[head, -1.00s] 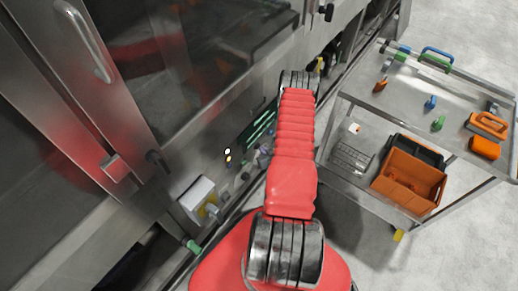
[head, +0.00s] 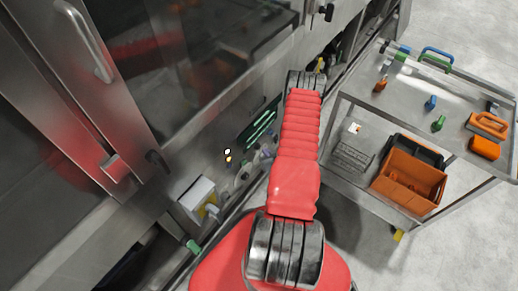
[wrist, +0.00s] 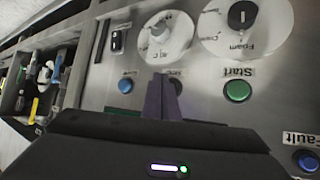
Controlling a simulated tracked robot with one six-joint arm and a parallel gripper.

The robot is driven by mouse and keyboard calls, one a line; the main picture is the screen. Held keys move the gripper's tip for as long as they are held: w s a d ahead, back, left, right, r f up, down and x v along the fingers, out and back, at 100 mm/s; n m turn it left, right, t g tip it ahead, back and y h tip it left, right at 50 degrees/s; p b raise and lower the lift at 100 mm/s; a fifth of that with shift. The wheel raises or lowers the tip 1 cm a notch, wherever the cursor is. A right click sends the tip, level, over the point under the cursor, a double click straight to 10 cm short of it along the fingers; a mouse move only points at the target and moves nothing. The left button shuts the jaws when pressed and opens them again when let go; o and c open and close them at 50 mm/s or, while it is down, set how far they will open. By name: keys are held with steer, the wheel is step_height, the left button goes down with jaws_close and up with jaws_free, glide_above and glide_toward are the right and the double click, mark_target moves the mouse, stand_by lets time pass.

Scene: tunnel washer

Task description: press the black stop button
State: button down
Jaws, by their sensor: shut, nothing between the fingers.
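In the wrist view my gripper (wrist: 163,98) is shut and empty, its dark fingertips pointing at the metal control panel (wrist: 204,88). A dark rounded shape (wrist: 177,86) shows just behind and right of the fingertips, under a partly covered label. It may be the black stop button, but the fingers hide much of it, and I cannot tell whether they touch it. The green Start button (wrist: 238,90) is to its right and a blue button (wrist: 126,84) to its left. In the head view my arm hides the gripper and the black button.
Two dials, one round plate (wrist: 165,38) and one marked Foam (wrist: 243,28), sit above the buttons. A black switch (wrist: 117,40) is at the left. A blue Fault light (wrist: 306,160) is lower right. A metal cart (head: 345,180) with an orange bin (head: 408,178) stands right of my arm.

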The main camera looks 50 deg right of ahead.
steer(key=shift+s, duration=0.1)
steer(key=s, duration=0.4)
steer(key=shift+s+d, duration=0.2)
steer(key=shift+s, duration=0.2)
stand_by(1.0)
